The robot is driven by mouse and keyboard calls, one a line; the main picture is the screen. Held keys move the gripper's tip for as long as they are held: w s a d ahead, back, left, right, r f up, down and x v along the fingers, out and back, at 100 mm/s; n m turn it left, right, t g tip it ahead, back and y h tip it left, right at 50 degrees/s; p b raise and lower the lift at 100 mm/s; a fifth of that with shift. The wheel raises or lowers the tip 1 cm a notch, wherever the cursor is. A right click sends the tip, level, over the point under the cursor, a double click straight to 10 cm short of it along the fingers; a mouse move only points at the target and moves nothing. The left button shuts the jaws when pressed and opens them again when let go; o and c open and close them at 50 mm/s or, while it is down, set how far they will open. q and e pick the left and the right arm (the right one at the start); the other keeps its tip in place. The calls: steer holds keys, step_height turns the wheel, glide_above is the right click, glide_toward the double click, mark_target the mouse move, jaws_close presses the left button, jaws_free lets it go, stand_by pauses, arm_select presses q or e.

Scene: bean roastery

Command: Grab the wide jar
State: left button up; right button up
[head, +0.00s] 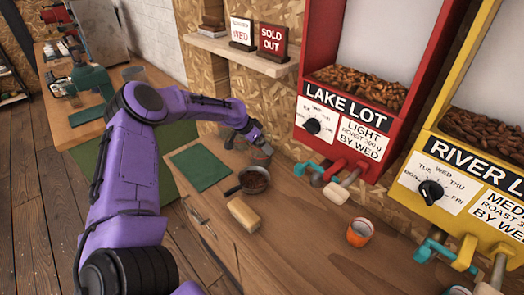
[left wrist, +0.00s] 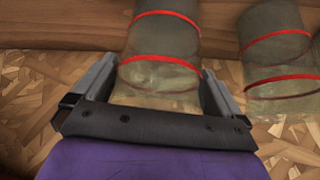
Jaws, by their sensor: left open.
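In the left wrist view, a clear glass jar (left wrist: 160,68) with two red bands stands between the fingers of my left gripper (left wrist: 158,75). The fingers are open, one on each side of it; I cannot tell whether they touch it. A second clear jar (left wrist: 278,60) with red bands stands just to the right, outside the fingers. I cannot tell which jar is the wide one. In the head view my left gripper (head: 262,150) is at the back of the counter by the wall, and the jars cannot be made out there. My right gripper is not in view.
A dark pan of beans (head: 253,181) and a tan block (head: 243,213) sit on the counter in front of my left gripper. A green mat (head: 199,167) lies to the left.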

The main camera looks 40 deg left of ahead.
arm_select(q)
steer(key=shift+w+d+f, duration=0.1)
steer(key=shift+f, duration=0.5)
steer(key=shift+r, duration=0.3)
steer(key=c, duration=0.8)
steer(key=shift+o, duration=0.2)
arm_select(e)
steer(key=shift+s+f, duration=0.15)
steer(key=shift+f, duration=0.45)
arm_select(q)
steer(key=shift+r, duration=0.25)
steer(key=s+d+r+p, duration=0.5)
steer(key=s+d+r, duration=0.2)
steer(key=s+r, duration=0.4)
steer(key=shift+s+d+r+p, duration=0.3)
steer(key=shift+s+r+p, duration=0.05)
steer(key=shift+r, duration=0.4)
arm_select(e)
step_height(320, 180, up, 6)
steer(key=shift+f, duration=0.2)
